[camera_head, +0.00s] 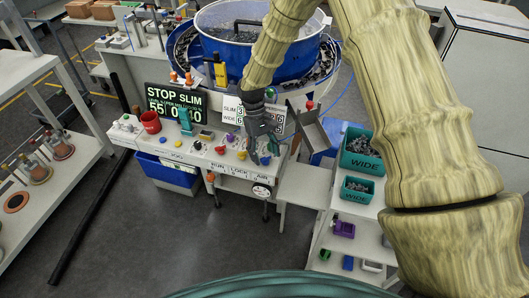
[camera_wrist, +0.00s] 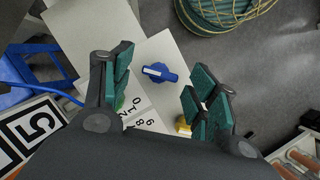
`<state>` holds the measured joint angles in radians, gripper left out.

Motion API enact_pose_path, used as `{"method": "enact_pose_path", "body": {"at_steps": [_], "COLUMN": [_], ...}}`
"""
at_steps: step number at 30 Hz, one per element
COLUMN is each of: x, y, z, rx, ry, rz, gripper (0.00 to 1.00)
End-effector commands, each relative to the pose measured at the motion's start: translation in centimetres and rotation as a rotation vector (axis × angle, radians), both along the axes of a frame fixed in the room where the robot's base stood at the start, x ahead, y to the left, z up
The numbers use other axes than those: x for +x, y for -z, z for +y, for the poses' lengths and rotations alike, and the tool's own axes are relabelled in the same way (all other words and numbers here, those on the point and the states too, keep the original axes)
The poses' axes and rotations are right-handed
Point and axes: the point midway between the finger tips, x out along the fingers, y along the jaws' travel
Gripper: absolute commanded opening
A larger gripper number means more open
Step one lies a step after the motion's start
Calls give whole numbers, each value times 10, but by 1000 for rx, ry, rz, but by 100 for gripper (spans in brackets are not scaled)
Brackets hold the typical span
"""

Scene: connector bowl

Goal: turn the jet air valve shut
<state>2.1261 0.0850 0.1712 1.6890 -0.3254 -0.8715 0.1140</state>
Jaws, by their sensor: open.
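The jet air valve appears to be the blue knob (camera_wrist: 158,72) with a white pointer bar, on a pale bench top in the wrist view. A printed number scale lies just below it. In the head view a small blue knob (camera_head: 265,160) shows at the bench's right end, above the AIR label, partly hidden by my gripper. My gripper (camera_head: 264,153) points down over that end. In the wrist view its green-padded fingers (camera_wrist: 163,90) are spread wide, with the knob framed between them and nothing held. Whether a finger touches the knob cannot be told.
Other controls, including a red knob (camera_head: 220,149) and a yellow knob (camera_head: 241,155), sit close on the left. The blue feeder bowl (camera_head: 228,52) stands behind. A grey chute (camera_head: 308,128) rises close on the right, with green parts bins (camera_head: 357,190) beyond. Open floor lies in front.

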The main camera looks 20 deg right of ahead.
Motion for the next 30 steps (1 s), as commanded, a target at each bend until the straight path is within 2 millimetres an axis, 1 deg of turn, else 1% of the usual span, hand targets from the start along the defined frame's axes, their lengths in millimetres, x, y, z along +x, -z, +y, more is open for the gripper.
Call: {"method": "enact_pose_path", "body": {"at_steps": [5,8,15,21,25,30], "x": [6,13,29,40,44,45], "y": [-14,-29,-70,-96,-106,-110], "z": [1,2,6,8,8,9], "rx": [0,0,0,0,0,0], "ry": [0,1,0,1,0,0], "rz": [-3,-4,-3,-2,-2,0], "gripper": [59,59,59,59,59,59]}}
